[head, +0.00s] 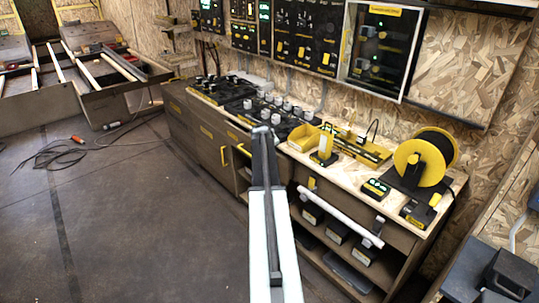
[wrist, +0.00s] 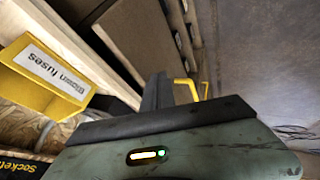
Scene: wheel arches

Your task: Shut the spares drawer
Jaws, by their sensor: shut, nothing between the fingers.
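I cannot read a spares label, so which front is the spares drawer is unclear. My gripper (head: 262,134) is shut and empty, in front of the worktop's front edge in the head view. My arm hides part of the cabinet front. In the wrist view my dark fingers (wrist: 156,94) are together, with a yellow handle (wrist: 188,88) just beyond them and a brown cabinet front (wrist: 130,45) above.
A yellow "Blown fuses" bin (wrist: 45,80) is at the left of the wrist view. The worktop holds a cable reel (head: 410,163) and a yellow tray (head: 360,150). Bins (head: 312,213) sit on the open shelf. Floor (head: 150,220) left of my arm is clear; cables (head: 55,155) lie farther back.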

